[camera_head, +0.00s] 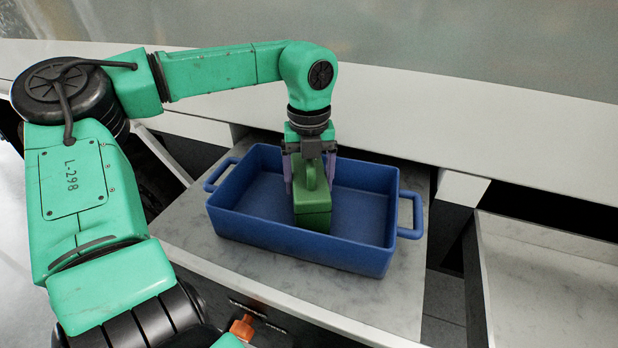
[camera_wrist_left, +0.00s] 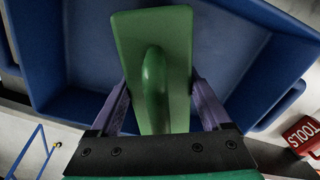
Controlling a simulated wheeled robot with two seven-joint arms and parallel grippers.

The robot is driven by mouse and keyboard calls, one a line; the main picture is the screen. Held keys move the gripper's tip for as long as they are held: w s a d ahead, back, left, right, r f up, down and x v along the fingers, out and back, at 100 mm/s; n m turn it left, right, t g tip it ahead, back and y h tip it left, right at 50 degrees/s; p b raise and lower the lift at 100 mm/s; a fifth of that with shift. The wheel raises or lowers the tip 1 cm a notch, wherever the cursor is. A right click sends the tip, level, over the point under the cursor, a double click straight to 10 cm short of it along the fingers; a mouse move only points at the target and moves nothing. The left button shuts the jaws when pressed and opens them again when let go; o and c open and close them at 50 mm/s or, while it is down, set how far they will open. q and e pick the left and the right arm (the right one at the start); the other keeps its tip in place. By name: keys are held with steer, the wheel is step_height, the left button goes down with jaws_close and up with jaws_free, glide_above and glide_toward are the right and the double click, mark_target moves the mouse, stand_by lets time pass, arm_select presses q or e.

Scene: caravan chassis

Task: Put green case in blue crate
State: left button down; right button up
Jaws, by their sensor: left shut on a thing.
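The blue crate (camera_head: 385,238) stands on a grey marbled surface in the head view, with a loop handle at each end. It also shows in the left wrist view (camera_wrist_left: 62,85). Whether the case touches the crate floor, I cannot tell. My right gripper is not in view.
The grey marbled surface (camera_head: 268,273) has bare room in front of the crate. A white ledge (camera_head: 420,125) runs behind it. An open compartment (camera_head: 550,285) lies at the right. A red box marked TOOLS (camera_wrist_left: 303,134) shows in the left wrist view.

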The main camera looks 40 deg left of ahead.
arm_select(q)
jaws_free()
steer(key=shift+s+d+r, duration=0.1)
steer(key=shift+r, duration=0.1)
step_height(320, 180, up, 12)
steer(key=shift+f+b, duration=0.1)
steer(key=shift+b, duration=0.55)
